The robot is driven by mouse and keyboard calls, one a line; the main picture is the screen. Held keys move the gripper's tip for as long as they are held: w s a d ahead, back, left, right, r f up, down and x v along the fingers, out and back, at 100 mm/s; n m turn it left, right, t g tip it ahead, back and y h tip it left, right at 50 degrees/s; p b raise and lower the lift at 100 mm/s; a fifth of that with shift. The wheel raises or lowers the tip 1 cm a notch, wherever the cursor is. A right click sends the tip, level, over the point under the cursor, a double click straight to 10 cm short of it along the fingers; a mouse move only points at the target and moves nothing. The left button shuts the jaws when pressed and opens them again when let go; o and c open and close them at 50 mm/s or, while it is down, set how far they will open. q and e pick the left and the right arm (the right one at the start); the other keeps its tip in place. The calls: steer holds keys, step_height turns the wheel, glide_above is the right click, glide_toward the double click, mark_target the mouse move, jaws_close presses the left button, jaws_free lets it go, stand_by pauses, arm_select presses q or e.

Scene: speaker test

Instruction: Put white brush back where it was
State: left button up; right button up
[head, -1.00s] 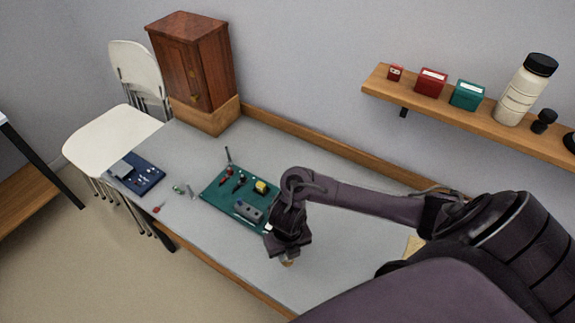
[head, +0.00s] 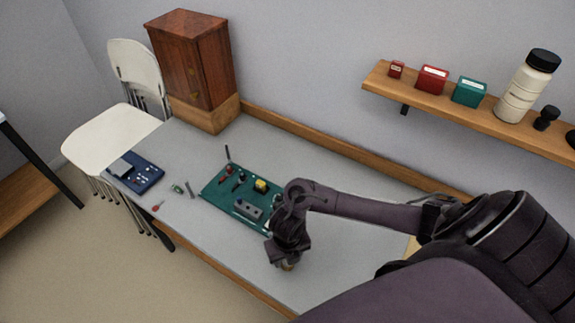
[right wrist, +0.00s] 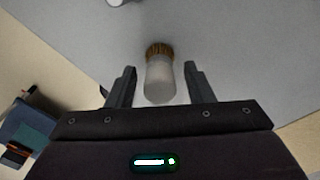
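The white brush (right wrist: 160,82) shows in the right wrist view, with a pale, whitish body and brown bristles pointing up the picture. My right gripper (right wrist: 159,75) is open, with one finger on each side of the brush and a visible gap on both sides. I cannot tell how far below the fingertips the brush is. In the head view my right gripper (head: 284,258) is low over the front part of the grey table (head: 345,245), and only a small tan bit of the brush (head: 287,267) shows under it. My left gripper is not in view.
A blue device (head: 143,178) lies farther left. A wooden cabinet (head: 192,65) stands at the back. A wall shelf (head: 440,100) holds boxes and a bottle (head: 527,88).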

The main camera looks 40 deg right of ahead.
steer(key=shift+r, duration=0.1)
steer(key=shift+r, duration=0.3)
step_height(320, 180, up, 5)
steer(key=shift+w+f+p, duration=0.1)
steer(key=shift+p, duration=0.4)
step_height(320, 180, up, 5)
steer(key=p, duration=0.3)
steer(key=shift+r, duration=0.2)
steer(key=shift+r+p, duration=0.4)
steer(key=shift+r, duration=0.3)
